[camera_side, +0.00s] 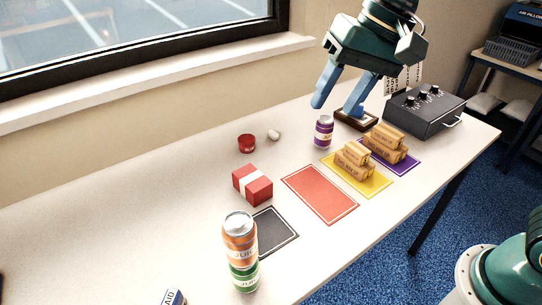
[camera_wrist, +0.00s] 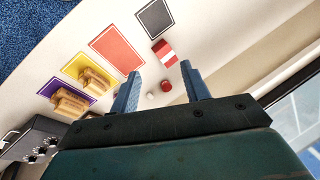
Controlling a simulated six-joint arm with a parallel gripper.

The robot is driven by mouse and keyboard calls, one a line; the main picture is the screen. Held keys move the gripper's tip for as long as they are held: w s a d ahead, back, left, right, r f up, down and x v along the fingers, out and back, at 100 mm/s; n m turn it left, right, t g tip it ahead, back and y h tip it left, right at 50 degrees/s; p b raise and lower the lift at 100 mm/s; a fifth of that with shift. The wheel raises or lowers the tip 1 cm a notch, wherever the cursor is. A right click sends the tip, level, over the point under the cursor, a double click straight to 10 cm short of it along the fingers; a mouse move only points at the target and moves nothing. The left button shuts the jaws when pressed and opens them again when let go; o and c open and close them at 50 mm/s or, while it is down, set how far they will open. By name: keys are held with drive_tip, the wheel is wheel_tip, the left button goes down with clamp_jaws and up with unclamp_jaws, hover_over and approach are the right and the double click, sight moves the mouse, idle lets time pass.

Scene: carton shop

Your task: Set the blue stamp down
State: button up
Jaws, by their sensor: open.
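My gripper (camera_side: 337,106) is open above the back of the table, its two blue fingers apart and pointing down. In the wrist view the gripper (camera_wrist: 160,71) shows nothing held between the fingers. A small brown-framed tray (camera_side: 369,125) with a pale inside lies on the table below and beside the right finger, which partly covers it. I cannot make out a blue stamp in either view; it may be hidden behind the fingers or the gripper body.
A purple can (camera_side: 323,132) stands close to the tray. Tan packages (camera_side: 352,162) lie on yellow and purple mats. A dark control box (camera_side: 425,110) stands right.

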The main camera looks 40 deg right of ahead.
drive_tip(key=s+d+f+n+t+h, duration=0.1)
drive_tip(key=s+d+f, duration=0.1)
drive_tip(key=s+d, duration=0.5)
drive_tip(key=s+d+f+n+t+h, duration=0.1)
drive_tip(key=s+d+f+n+h, duration=0.1)
drive_tip(key=s+d, duration=0.6)
drive_tip(key=shift+s+d+n+t, duration=0.3)
drive_tip(key=shift+d+t, duration=0.05)
drive_tip(key=shift+t, duration=0.05)
idle(0.5)
